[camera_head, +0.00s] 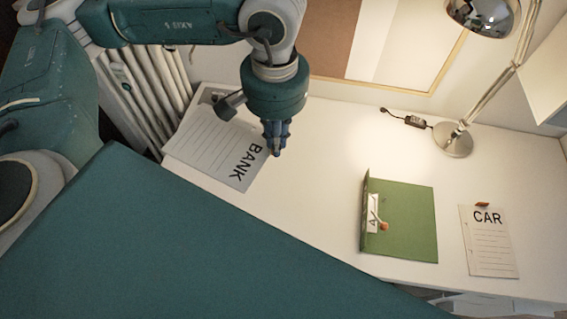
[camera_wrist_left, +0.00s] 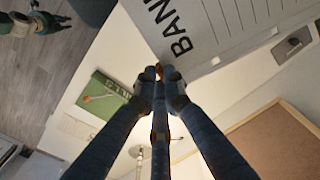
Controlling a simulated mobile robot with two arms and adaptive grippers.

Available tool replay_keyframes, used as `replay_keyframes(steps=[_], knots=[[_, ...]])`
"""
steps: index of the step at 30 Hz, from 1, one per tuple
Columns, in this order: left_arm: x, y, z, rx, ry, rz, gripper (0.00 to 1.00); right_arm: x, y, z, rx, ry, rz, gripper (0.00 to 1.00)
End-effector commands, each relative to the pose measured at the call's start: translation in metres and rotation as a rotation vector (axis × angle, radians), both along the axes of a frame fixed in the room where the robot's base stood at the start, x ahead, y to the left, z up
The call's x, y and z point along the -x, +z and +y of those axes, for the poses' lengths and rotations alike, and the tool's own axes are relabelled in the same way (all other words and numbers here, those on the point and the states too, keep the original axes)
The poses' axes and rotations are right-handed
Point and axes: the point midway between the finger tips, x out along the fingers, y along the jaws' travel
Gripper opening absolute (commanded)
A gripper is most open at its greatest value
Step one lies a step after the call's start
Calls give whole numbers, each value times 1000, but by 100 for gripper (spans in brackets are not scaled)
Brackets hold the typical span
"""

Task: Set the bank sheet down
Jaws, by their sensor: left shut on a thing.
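The bank sheet (camera_head: 215,145) is a white lined page with "BANK" in black at its lower right end. It lies over the left end of the white desk (camera_head: 310,190) in the head view; I cannot tell whether it touches the desk. My left gripper (camera_head: 275,150) points down at the BANK end and is shut on the sheet's small orange tab. In the left wrist view the closed fingertips (camera_wrist_left: 158,73) meet the orange tab, and the bank sheet (camera_wrist_left: 225,30) extends beyond them.
A green folder (camera_head: 410,220) with a small white label and orange tab lies right of centre. A car sheet (camera_head: 488,245) with an orange tab lies at the right. A lamp base (camera_head: 453,140) stands behind. A radiator (camera_head: 150,90) is beyond the left edge. The desk's middle is clear.

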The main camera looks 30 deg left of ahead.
Motion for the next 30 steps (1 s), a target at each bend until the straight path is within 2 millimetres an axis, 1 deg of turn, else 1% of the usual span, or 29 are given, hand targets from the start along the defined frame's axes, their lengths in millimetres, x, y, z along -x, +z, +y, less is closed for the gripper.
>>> replay_keyframes(steps=[3, 8, 11, 17, 20, 23, 27, 30], knots=[[-1, -1, -1, 1, 9, 0, 0, 0, -1, -2, 2, 1, 0, 24], [-17, -5, -4, 2, 150, 2, 0, 0, -5, -2, 2, 1, 0, 24], [-28, -8, -6, 1, 250, 3, 0, 1, -7, -3, 3, 1, 0, 24], [-52, -16, -11, 2, 516, 5, 0, 0, -14, -7, 8, 2, 0, 24], [-66, -22, -13, 1, 690, 7, 0, 0, -18, -9, 9, 2, 0, 24], [-82, -31, -16, 2, 915, 9, 0, 0, -24, -9, 9, 2, 0, 24], [-102, -50, -16, 0, 1296, 12, 0, 0, -32, -9, 10, 2, 1, 24], [-110, -62, -14, 0, 1527, 10, 0, 0, -36, -8, 9, 2, 0, 24]])
